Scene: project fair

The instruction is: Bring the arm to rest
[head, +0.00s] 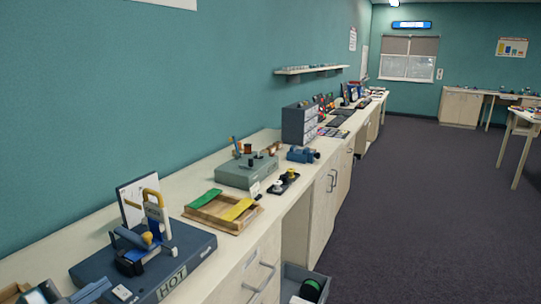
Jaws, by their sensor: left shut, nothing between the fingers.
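My left gripper (75,292) shows in part at the bottom left corner of the head view, low over the near end of the counter. It is shut with nothing held. Its lower part is cut off by the frame edge. To its right is a dark blue box marked HOT (195,250), with a yellow-arched device (153,205) on it, apart from the gripper as far as I can tell. My right gripper is not in view.
A long pale counter (215,249) runs along the wall. A wooden tray (222,226) with green and yellow pieces, a grey-green box (240,177) and a drawer cabinet (298,124) stand on it. A low drawer (322,277) is pulled out.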

